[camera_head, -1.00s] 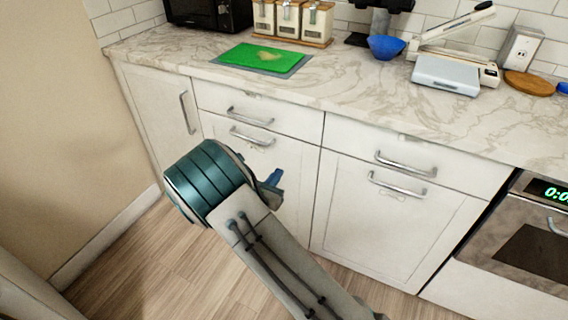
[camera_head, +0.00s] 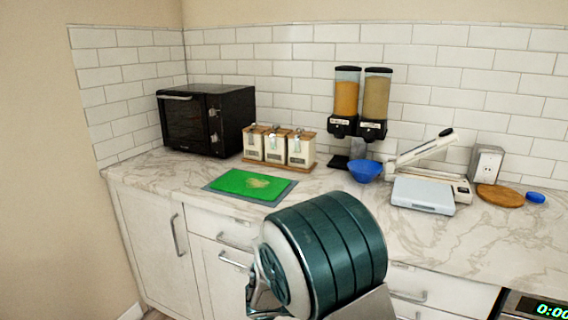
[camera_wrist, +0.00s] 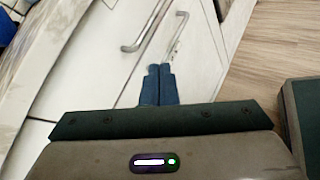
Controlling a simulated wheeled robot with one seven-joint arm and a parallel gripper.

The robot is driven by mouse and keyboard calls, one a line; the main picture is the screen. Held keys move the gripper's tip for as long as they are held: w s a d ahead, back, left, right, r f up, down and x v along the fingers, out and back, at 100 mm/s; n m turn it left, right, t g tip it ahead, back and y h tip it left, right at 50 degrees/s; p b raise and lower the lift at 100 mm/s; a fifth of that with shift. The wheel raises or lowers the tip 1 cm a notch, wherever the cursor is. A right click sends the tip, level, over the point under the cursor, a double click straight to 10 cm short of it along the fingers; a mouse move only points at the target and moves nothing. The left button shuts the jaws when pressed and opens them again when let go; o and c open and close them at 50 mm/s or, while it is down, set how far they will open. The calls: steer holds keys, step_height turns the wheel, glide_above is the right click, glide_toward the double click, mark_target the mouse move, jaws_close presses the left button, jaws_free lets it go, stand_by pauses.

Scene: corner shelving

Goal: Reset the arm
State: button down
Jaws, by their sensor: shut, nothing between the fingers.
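My gripper (camera_wrist: 158,84) shows in the wrist view, its two blue fingers together with nothing between them. It points toward the white cabinet fronts and their metal handles (camera_wrist: 155,25), with a gap that I cannot judge. In the head view my teal arm link stands large in front of the counter (camera_head: 330,192). The gripper's fingertips are hidden there behind my arm.
On the counter are a black oven (camera_head: 208,120), three canisters (camera_head: 276,147), a green cutting board (camera_head: 250,184), a blue bowl (camera_head: 365,171), a dispenser (camera_head: 360,100), a white scale (camera_head: 422,195) and a round wooden board (camera_head: 500,195). Wood floor (camera_wrist: 275,45) lies beside the cabinets.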

steer(key=s+d+r+m+g+y+p, duration=0.4)
steer(key=s+d+r+m+g+y, duration=0.1)
steer(key=s+r+m, duration=0.5)
steer(key=s+a+r+m+t+y+p, duration=0.2)
steer(key=s+a+r+m+y+p, duration=0.1)
steer(key=s+r+m+y+p, duration=0.2)
steer(key=s+r+m+y, duration=0.1)
steer(key=s+r+m, duration=0.1)
steer(key=s+r, duration=0.1)
steer(key=shift+s+r+t+y, duration=0.4)
steer(key=shift+s, duration=0.25)
stand_by(0.4)
